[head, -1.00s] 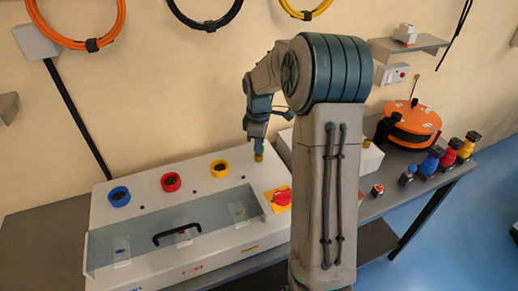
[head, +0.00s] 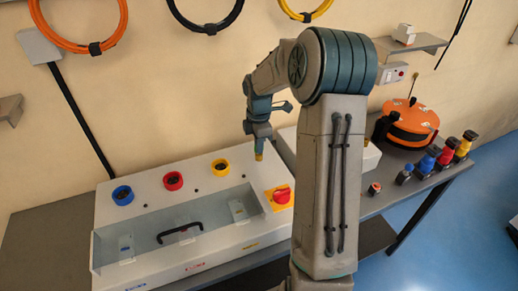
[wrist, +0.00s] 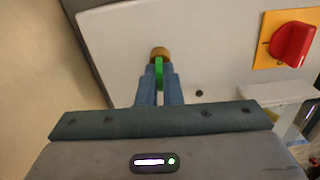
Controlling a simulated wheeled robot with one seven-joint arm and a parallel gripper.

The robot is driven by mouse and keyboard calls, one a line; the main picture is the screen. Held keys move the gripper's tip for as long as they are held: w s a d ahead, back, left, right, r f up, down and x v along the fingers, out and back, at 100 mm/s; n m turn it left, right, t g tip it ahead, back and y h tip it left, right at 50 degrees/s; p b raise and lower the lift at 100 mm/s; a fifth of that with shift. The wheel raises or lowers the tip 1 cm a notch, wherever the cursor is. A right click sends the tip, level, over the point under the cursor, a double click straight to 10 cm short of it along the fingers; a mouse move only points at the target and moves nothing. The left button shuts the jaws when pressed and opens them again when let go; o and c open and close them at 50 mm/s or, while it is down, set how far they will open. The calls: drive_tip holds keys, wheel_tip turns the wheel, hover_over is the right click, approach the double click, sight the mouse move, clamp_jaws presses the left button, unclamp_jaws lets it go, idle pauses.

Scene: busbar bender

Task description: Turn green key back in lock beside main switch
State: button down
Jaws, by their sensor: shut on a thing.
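The green key (wrist: 158,70) stands in the brass lock (wrist: 159,53) in the wrist view. My gripper (wrist: 159,85) is shut on the key, with one blue finger on each side of it. In the head view my gripper (head: 259,143) points down over the back right part of the white panel box, and the brass lock (head: 259,155) shows just under its tips. The key is hidden there. The main switch is a red knob (wrist: 293,45) on a yellow plate, right of the lock; it also shows in the head view (head: 281,195).
The white box (head: 150,184) carries blue, red and yellow ring sockets and a clear cover with a black handle (head: 180,232). An orange reel (head: 411,122) and several coloured connectors (head: 427,161) stand on the bench at right.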

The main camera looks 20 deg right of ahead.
drive_tip(key=shift+r+n+p, duration=0.15)
drive_tip(key=shift+n+p, duration=0.45)
drive_tip(key=shift+n, duration=0.1)
drive_tip(key=c, duration=2)
unclamp_jaws()
drive_tip(key=shift+n, duration=0.4)
drive_tip(key=o, duration=0.5)
wheel_tip(320, 180, up, 14)
drive_tip(key=shift+f+b, duration=0.25)
drive_tip(key=shift+b, duration=0.6)
